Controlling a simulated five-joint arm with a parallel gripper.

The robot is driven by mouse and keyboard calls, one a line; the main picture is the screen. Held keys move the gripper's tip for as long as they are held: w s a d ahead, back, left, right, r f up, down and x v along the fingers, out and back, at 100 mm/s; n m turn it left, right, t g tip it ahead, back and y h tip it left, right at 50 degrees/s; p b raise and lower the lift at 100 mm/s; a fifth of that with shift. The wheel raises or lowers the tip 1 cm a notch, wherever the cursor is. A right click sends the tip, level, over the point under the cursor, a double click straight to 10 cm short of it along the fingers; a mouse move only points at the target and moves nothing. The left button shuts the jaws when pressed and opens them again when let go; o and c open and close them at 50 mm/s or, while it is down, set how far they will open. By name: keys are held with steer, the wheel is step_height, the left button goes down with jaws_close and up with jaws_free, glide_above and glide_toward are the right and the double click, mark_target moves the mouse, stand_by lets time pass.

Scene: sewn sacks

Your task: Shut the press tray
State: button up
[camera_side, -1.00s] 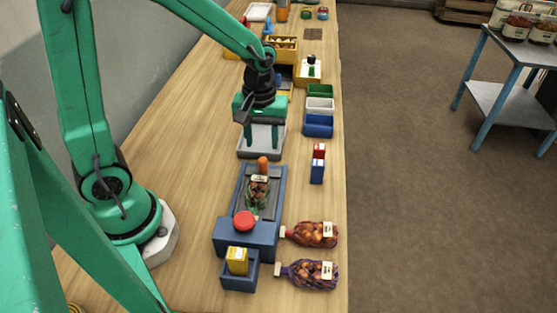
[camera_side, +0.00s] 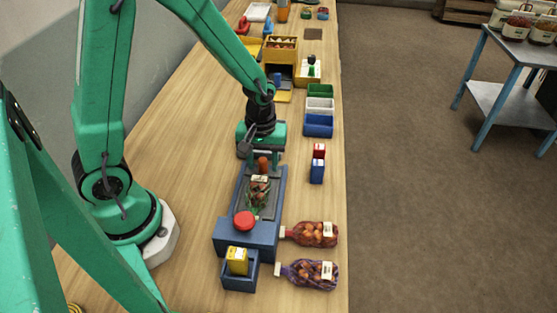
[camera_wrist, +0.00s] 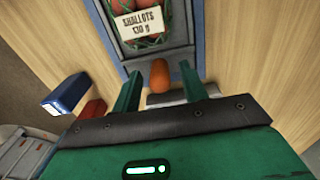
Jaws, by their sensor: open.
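The press (camera_side: 223,232) is a blue frame with a red button (camera_side: 244,221) at its near end. Its dark grey tray (camera_side: 246,196) carries a net sack of shallots (camera_side: 259,188), whose label shows in the wrist view (camera_wrist: 141,22). An orange knob (camera_wrist: 160,76) stands at the tray's far end. My gripper (camera_side: 264,162) is low over that end, pointing down. In the wrist view my gripper (camera_wrist: 160,73) is open, one finger on each side of the knob, with gaps visible.
Two net sacks (camera_side: 314,234) (camera_side: 313,273) lie right of the press. A blue box with a yellow block (camera_side: 237,261) stands in front. Small red and blue boxes (camera_side: 317,171) stand to the right; green, white and blue bins (camera_side: 318,125) stand behind them.

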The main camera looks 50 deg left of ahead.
mark_target(258, 182)
jaws_close()
steer(key=shift+s+d, duration=2.45)
jaws_free()
steer(key=shift+r, duration=0.15)
steer(key=shift+r, duration=3.75)
